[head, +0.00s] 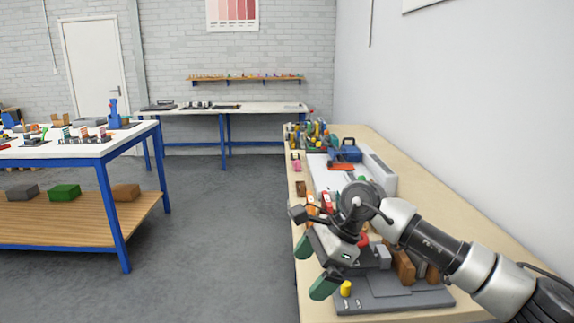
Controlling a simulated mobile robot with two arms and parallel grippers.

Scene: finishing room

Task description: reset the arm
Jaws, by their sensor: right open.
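My right arm comes in from the lower right over the near end of the wooden bench. My right gripper (314,266) is open, with green pads on its fingers. It hangs at the left edge of the bench, and nothing shows between its fingers. Below and right of it lies a grey board (395,297) with a small yellow cylinder (345,288) and brown blocks (403,264) on or beside it. The arm hides part of the bench. My left gripper is not in view.
The wooden bench (440,190) runs along the right wall, with a blue toolbox (346,150) and several small items on it. A white table with blue legs (113,205) stands at left. Another table (270,108) stands at the back wall. Grey floor (222,220) between them is clear.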

